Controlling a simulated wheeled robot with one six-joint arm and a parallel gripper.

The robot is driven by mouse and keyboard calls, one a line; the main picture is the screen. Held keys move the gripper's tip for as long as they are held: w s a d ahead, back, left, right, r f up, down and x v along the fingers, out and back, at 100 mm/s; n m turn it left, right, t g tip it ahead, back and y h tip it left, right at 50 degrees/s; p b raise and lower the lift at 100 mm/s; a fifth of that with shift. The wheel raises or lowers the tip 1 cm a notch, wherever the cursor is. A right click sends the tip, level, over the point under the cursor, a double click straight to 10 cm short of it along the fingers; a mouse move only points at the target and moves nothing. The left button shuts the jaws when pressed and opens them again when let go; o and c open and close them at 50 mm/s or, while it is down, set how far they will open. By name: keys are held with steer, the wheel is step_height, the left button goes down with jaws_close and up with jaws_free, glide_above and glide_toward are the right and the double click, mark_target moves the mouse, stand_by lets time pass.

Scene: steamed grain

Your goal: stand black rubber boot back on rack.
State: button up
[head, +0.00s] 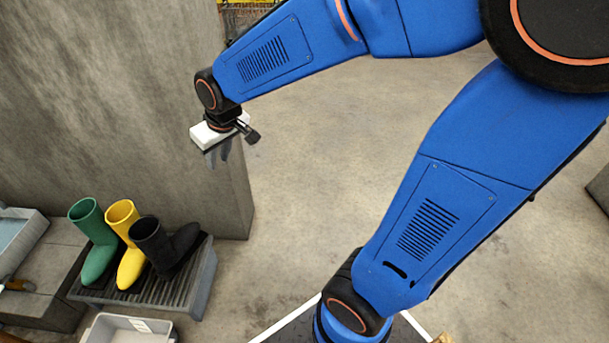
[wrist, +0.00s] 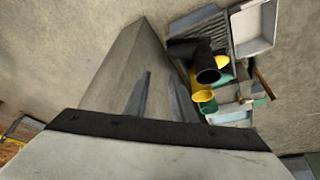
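The black rubber boot (head: 166,250) is on the slatted grey rack (head: 185,291) at the lower left of the head view. It appears to stand on its sole, shaft opening up and toe pointing to the back right. In the wrist view the boot (wrist: 205,65) shows its dark opening, at upper right. A yellow boot (head: 124,248) and a green boot (head: 98,250) stand beside it, toes toward the front. My gripper (head: 218,152) is high above the floor, well apart from the boots, beside the concrete wall. In the wrist view its two fingers are apart with nothing between them.
A concrete wall (head: 130,110) rises behind the rack and ends near my gripper. A light grey bin (head: 128,328) sits in front of the rack. A blue-lined tray (head: 15,230) lies at far left. The floor right of the rack is clear.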

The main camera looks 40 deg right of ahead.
steer(key=s+d+r+m, duration=0.1)
steer(key=s+d, duration=0.2)
steer(key=s, duration=0.4)
steer(key=s+d+r+m, duration=0.1)
steer(key=s+d, duration=0.3)
steer(key=s, duration=0.4)
steer(key=s+d+r+m+h, duration=0.1)
steer(key=s+d+r, duration=0.1)
steer(key=s+d, duration=0.2)
steer(key=s, duration=0.3)
steer(key=shift+s+d+r, duration=0.25)
steer(key=shift+r, duration=0.15)
steer(key=shift+o, duration=0.6)
